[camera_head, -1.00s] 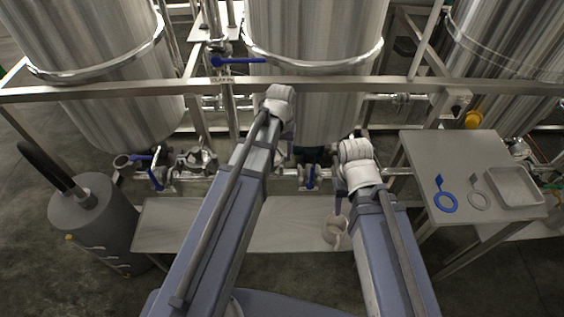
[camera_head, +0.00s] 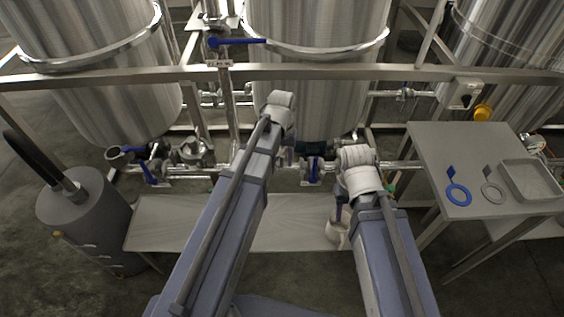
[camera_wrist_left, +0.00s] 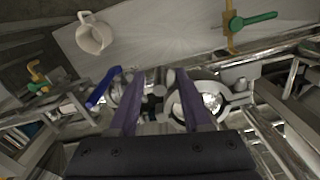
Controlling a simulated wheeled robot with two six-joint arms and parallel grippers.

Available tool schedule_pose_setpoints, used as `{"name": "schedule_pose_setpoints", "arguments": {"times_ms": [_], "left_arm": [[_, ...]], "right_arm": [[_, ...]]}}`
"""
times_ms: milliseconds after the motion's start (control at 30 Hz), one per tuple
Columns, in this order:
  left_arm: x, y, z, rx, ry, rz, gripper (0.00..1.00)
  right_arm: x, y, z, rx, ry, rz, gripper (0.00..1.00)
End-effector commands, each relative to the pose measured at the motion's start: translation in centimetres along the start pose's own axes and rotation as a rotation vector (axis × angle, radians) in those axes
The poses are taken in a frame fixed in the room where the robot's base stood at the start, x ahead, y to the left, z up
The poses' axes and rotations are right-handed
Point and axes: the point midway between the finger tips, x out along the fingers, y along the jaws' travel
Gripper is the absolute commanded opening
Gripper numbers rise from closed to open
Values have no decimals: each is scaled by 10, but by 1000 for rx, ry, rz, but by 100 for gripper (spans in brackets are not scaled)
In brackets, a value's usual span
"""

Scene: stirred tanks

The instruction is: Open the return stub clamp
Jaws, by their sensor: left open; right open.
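My left arm reaches to the pipework under the middle tank in the head view; its wrist (camera_head: 278,108) hides most of its fingers. In the left wrist view my left gripper (camera_wrist_left: 160,82) is open, with nothing visibly held between its purple fingers. A shiny round clamp-like fitting (camera_wrist_left: 238,92) with a side lug lies beside and partly behind the right finger. I cannot tell whether it is the return stub clamp or whether the finger touches it. My right gripper (camera_head: 342,208) is open, mostly hidden by its wrist, above a beige jug (camera_head: 337,232).
A blue-handled valve (camera_head: 312,168) sits on the low pipe. A steel bench (camera_head: 245,215) lies below. The right table (camera_head: 445,150) carries a blue ring tool (camera_head: 458,194), a grey ring (camera_head: 493,192) and a tray (camera_head: 530,180). A frame rail (camera_head: 330,73) crosses behind the arms.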

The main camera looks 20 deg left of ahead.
Motion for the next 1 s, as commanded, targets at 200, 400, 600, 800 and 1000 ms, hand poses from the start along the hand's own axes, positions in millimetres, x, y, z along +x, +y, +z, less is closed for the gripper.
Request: {"name": "schedule_pose_setpoints", "arguments": {"times_ms": [200, 400, 600, 800, 1000], "left_arm": [[-1, 0, 0, 0, 0, 0, 44], [-1, 0, 0, 0, 0, 0, 21], [-1, 0, 0, 0, 0, 0, 0], [-1, 0, 0, 0, 0, 0, 0], [-1, 0, 0, 0, 0, 0, 0]], "right_arm": [[-1, 0, 0, 0, 0, 0, 50], [-1, 0, 0, 0, 0, 0, 50], [-1, 0, 0, 0, 0, 0, 50], [-1, 0, 0, 0, 0, 0, 50], [-1, 0, 0, 0, 0, 0, 50]]}}
